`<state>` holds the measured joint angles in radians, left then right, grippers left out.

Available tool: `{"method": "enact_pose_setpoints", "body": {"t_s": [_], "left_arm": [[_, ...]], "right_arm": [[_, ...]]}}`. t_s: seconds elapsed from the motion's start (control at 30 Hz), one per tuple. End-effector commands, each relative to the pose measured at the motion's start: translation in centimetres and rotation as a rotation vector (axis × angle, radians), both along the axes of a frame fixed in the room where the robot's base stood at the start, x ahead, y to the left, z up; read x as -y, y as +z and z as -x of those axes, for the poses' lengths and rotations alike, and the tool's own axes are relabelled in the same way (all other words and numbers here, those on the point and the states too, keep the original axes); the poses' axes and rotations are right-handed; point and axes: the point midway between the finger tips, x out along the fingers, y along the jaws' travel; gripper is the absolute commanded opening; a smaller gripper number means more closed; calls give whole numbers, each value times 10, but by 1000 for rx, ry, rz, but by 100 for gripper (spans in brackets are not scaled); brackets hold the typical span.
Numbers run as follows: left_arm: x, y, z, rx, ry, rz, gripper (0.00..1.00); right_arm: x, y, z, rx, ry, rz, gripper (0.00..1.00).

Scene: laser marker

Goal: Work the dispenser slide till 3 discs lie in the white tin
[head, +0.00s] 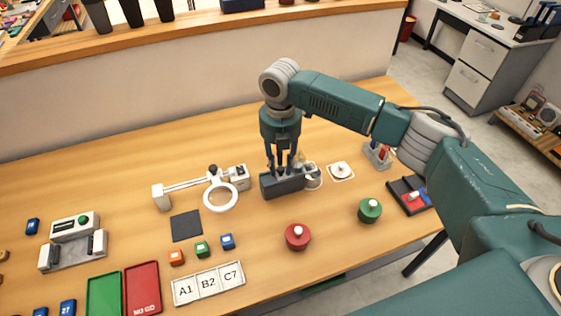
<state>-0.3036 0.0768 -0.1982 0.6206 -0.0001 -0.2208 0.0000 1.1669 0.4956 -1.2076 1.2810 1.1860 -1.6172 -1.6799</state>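My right gripper (285,167) points straight down at a dark grey block (286,186) near the middle of the table. Its dark fingers reach the top of the block, and small parts there are partly hidden. Whether the fingers hold anything is too small to tell. A white rounded part (314,177) shows at the block's right end. A white ring-shaped piece (220,209) lies to the left, below a rail device (186,185) with white end blocks. I cannot tell which of these is the dispenser slide or the white tin, and I make out no loose discs. My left gripper is out of view.
A red knob (297,236) and a green knob (369,210) stand in front. A white plate (341,171) and a dark tray (409,195) lie right. Colored cubes (202,249), a labelled rack (208,284) and green and red trays (142,288) fill the front left.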

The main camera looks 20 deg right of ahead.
Motion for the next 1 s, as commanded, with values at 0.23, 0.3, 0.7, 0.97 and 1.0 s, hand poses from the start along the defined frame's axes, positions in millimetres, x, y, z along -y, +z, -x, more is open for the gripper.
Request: {"method": "enact_pose_setpoints", "body": {"t_s": [0.23, 0.3, 0.7, 0.97, 1.0], "left_arm": [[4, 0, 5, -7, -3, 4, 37], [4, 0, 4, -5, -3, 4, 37], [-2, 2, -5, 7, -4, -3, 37], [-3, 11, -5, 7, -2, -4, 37], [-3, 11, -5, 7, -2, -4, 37]], "right_arm": [[0, -3, 0, -1, 0, 1, 26], [0, -3, 0, -1, 0, 1, 22], [-5, -2, 0, -1, 2, -1, 0], [-44, -1, 1, -1, 1, -2, 0], [-46, -2, 1, 0, 0, -1, 0]]}}
